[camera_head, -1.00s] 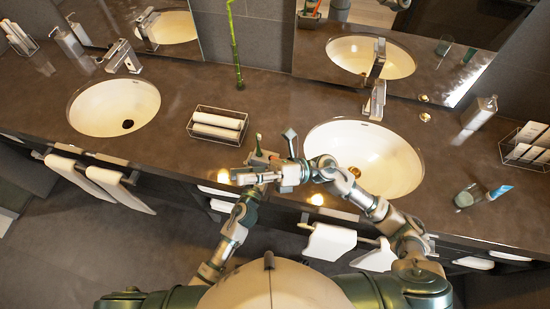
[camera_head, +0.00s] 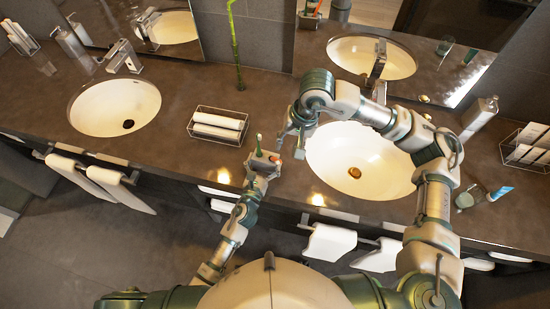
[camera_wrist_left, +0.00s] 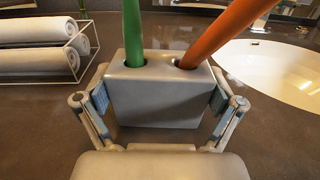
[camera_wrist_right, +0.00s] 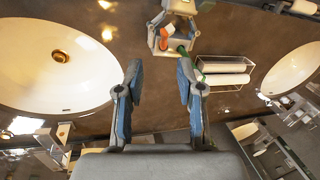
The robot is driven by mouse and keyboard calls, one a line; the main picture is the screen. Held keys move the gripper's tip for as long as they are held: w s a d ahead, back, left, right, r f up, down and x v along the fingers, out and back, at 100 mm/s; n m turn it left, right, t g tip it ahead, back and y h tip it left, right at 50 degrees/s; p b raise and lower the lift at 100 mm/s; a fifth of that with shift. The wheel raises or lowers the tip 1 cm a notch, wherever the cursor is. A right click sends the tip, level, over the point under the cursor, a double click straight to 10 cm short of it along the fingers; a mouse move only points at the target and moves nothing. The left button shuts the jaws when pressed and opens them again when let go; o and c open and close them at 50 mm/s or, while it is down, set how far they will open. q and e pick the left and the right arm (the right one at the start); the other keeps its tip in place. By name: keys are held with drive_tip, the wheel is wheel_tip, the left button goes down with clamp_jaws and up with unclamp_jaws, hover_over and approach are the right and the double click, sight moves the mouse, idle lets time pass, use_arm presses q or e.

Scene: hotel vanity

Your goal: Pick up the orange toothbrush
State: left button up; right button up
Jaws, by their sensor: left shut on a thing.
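The orange toothbrush (camera_wrist_left: 222,32) stands tilted to the right in the right hole of a grey holder block (camera_wrist_left: 157,98). A green toothbrush (camera_wrist_left: 134,30) stands in the left hole. My left gripper (camera_head: 262,166) is shut on the holder, with a finger on each side of the block. My right gripper (camera_wrist_right: 160,80) is open and empty, above the counter behind and to the right of the holder. In the right wrist view the orange toothbrush (camera_wrist_right: 168,30) and the green toothbrush (camera_wrist_right: 182,50) show beyond its fingertips, apart from them.
A wire rack of rolled towels (camera_head: 218,125) stands left of the holder. The right sink (camera_head: 360,175) lies right of it, partly under my right arm. Hand towels (camera_head: 330,242) hang along the counter front.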

sight(278, 161)
drive_tip(key=x, duration=0.9)
drive_tip(key=shift+s+a, duration=0.2)
drive_tip(key=shift+a, duration=0.15)
clamp_jaws()
